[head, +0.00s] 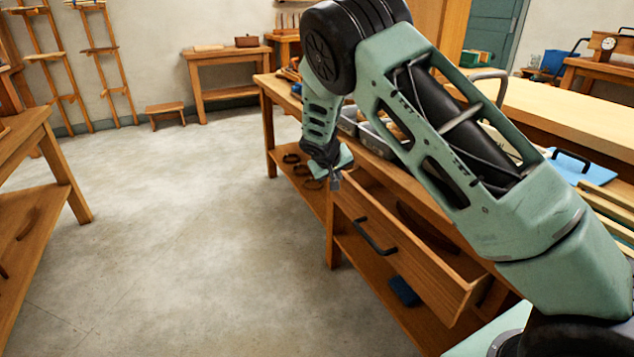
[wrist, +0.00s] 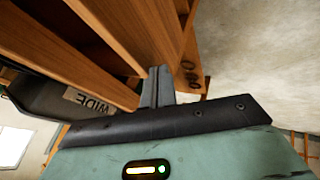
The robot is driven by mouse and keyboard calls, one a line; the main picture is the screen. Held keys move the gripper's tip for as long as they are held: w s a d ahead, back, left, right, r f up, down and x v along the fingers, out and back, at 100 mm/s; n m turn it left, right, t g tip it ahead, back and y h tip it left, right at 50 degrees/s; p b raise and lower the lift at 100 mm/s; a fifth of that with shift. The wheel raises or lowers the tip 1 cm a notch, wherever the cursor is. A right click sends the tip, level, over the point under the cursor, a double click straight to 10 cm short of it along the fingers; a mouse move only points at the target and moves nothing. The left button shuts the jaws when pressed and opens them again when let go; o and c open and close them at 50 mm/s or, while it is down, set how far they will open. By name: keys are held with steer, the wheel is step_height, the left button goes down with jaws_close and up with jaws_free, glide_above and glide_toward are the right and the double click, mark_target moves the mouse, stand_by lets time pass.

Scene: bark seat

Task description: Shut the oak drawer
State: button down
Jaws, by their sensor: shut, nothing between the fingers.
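The oak drawer (head: 405,250) stands pulled out from the workbench, with a black bar handle (head: 374,238) on its front. A dark curved thing lies inside it. My gripper (head: 335,182) is at the drawer's far top corner, near the end of its front board; I cannot tell whether it touches. In the wrist view my gripper (wrist: 158,82) has its fingers together and empty, close beside wooden boards (wrist: 90,40) that look like the drawer's. My arm hides part of the bench above the drawer.
The workbench (head: 285,95) has a lower shelf with dark rings (head: 302,170) and a blue thing (head: 404,291). Metal trays (head: 375,140) sit on its top. Another wooden table (head: 45,150) stands at the left. The floor (head: 190,220) between them is clear.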

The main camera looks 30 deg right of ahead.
mark_target(347, 175)
steer(key=shift+d, duration=1.75)
